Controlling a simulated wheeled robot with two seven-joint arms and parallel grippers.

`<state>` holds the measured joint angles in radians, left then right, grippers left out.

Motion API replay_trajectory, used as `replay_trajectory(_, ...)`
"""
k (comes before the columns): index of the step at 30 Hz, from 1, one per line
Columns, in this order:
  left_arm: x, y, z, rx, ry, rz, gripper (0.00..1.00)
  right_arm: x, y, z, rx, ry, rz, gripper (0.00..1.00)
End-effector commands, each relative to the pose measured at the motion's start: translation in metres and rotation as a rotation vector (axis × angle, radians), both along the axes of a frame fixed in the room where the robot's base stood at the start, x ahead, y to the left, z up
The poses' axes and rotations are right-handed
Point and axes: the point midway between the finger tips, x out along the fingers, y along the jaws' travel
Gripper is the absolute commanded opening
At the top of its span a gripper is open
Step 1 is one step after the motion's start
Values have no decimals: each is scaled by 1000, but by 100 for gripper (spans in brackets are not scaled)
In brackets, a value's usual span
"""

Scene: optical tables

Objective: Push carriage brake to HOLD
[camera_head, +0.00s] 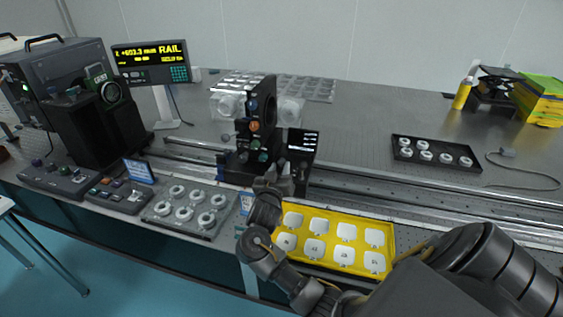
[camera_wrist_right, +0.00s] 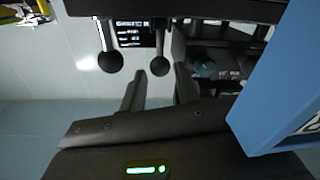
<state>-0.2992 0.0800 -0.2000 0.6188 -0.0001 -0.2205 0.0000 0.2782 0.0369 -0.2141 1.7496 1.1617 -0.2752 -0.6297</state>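The black carriage (camera_head: 240,160) stands on the rail at the middle of the head view, with an upright black mount (camera_head: 262,100) on it. A black label plate (camera_head: 303,140) is at its right side; it also shows in the right wrist view (camera_wrist_right: 130,34). That view shows two black ball-ended levers, one at left (camera_wrist_right: 110,61) and one nearer the middle (camera_wrist_right: 160,66). I cannot tell which is the brake. My right gripper (camera_head: 277,177) is at the carriage's front. Its fingers (camera_wrist_right: 160,80) are apart, with the middle ball just beyond or between the tips; contact is unclear.
A yellow tray (camera_head: 392,262) of white pieces sits right of my right forearm. A clear tray (camera_head: 160,221) of rings and control boxes (camera_head: 60,180) lie to the left. The rail (camera_head: 400,195) runs on right. A blue panel (camera_wrist_right: 275,80) is close beside my right wrist.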

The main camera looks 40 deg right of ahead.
Motion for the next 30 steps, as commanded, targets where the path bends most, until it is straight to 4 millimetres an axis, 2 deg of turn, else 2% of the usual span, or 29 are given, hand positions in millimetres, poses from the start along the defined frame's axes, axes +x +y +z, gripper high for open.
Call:
replay_trajectory(3,5,-1,2,-2,-8,0,0,12,-15,1,-1,1,-1,32)
replay_trajectory(8,4,-1,2,-1,-7,0,0,22,-26,0,0,0,2,32)
replay_trajectory(19,0,-1,2,-1,-1,0,0,25,-30,0,3,0,2,32)
replay_trajectory(26,-1,-1,2,-1,0,0,0,25,-30,0,2,-1,2,2)
replay_trajectory(30,-1,-1,5,-1,0,0,0,25,-30,1,7,3,2,2)
